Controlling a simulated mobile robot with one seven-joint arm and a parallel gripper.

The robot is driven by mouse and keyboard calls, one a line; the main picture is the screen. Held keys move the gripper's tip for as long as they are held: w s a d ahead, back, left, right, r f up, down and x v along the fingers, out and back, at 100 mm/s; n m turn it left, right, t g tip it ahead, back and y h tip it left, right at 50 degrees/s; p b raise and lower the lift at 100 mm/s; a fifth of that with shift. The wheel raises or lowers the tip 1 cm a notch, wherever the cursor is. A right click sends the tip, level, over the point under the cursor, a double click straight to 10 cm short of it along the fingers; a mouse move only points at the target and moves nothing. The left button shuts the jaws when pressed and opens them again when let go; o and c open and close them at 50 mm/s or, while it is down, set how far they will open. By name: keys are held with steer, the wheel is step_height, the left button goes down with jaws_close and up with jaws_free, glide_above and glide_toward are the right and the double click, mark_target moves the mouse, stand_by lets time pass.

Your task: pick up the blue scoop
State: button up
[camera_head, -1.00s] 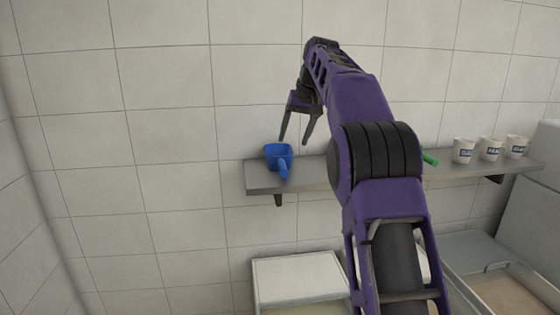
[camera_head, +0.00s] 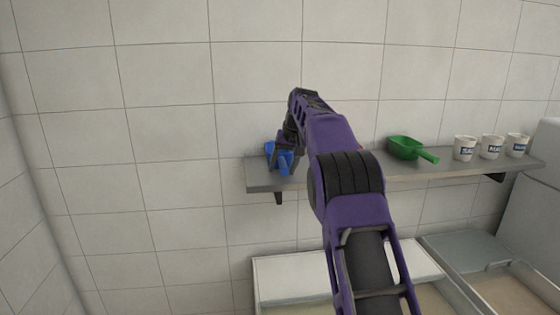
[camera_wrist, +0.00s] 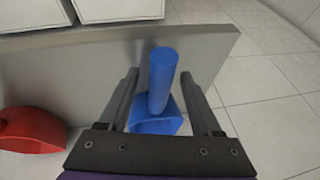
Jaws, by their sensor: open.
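The blue scoop (camera_head: 285,169) sits at the left end of the grey wall shelf (camera_head: 262,181). My gripper (camera_head: 283,152) is down at the scoop and partly covers it in the head view. In the wrist view, the blue scoop (camera_wrist: 157,125) lies between the two spread fingers of my gripper (camera_wrist: 160,76). Its handle stands in the gap, with a visible space on each side. The jaws are open and hold nothing. Part of the scoop's bowl is hidden behind the gripper's base.
A green scoop (camera_head: 405,148) lies on the shelf right of my arm, then several white labelled cups (camera_head: 464,148). A red object (camera_wrist: 28,130) is on the shelf in the wrist view. White bins (camera_head: 275,270) stand below. The tiled wall backs the shelf.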

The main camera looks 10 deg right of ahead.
jaws_close()
stand_by(0.3)
steer(key=shift+s+r, duration=0.1)
